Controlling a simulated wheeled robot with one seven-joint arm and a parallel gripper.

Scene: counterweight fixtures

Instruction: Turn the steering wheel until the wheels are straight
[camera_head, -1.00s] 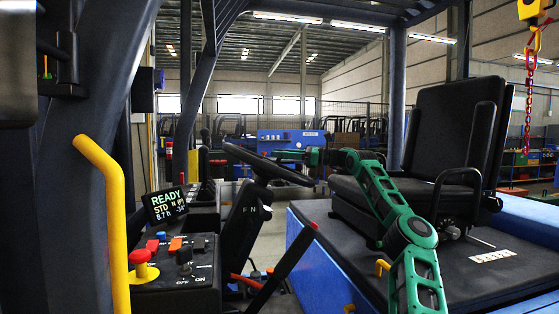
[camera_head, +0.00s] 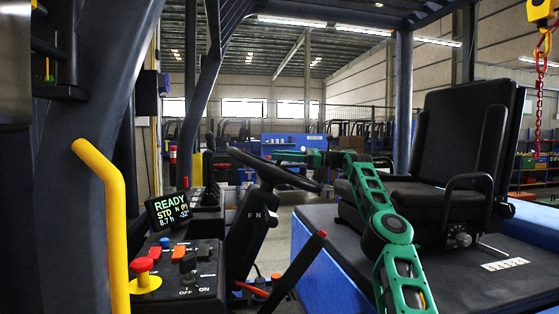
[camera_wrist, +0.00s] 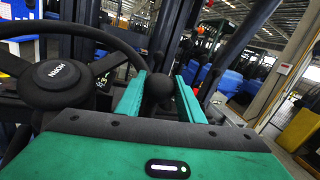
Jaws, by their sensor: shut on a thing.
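The black steering wheel (camera_head: 272,168) stands on its column left of the seat. Its hub (camera_wrist: 62,82) and rim fill the left of the wrist view. A black spinner knob (camera_wrist: 158,88) stands on the rim. My gripper (camera_wrist: 158,92) has its green fingers on both sides of this knob and is shut on it. In the head view my gripper (camera_head: 285,157) is at the far side of the wheel, partly hidden by the rim. The display (camera_head: 169,208) reads READY, STD, N (P), 8.7 h and what looks like -32°. The road wheels are not in view.
A yellow grab bar (camera_head: 112,220) and dark pillar are at the left. A switch console with a red knob (camera_head: 142,265) is at the lower left. A lever with a red tip (camera_head: 300,270) rises below the wheel. The black seat (camera_head: 455,145) is right of my arm.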

